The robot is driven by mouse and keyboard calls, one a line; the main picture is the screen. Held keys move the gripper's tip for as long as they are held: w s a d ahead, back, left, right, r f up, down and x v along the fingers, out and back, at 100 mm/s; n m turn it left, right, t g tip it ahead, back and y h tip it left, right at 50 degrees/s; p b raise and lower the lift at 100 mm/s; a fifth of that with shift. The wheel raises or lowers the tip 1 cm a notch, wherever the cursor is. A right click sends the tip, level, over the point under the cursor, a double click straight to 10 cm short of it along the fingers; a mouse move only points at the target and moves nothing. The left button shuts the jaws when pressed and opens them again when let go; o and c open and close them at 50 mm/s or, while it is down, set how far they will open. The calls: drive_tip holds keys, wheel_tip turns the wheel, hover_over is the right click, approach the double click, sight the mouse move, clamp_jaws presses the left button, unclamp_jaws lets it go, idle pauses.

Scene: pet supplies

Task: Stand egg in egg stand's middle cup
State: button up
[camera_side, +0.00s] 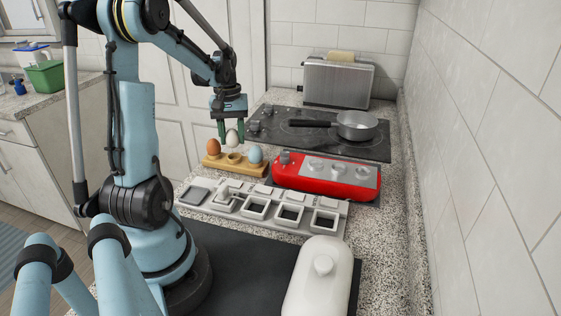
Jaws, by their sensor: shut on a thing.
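A wooden egg stand (245,167) is on the speckled counter, with cups in a row. A brown egg (213,147) stands in its left cup and a pale blue egg (255,155) in its right cup. The middle cup (234,158) looks empty. My gripper (231,138) points down and is shut on a white egg (232,138). It holds the egg upright, above the middle of the stand. The egg's lower end appears a little above the middle cup; the exact gap is hard to tell from this side.
A red appliance with knobs (325,174) stands close right of the stand. A grey tray with several compartments (262,206) lies in front. Behind are a black cooktop (375,146), a pan (356,125) and a toaster (338,83). A white rounded container (318,285) is nearest.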

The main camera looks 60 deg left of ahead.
sight(233, 146)
drive_tip(key=shift+f, duration=1.95)
drive_tip(key=o, duration=1.1)
drive_tip(key=shift+o, duration=0.2)
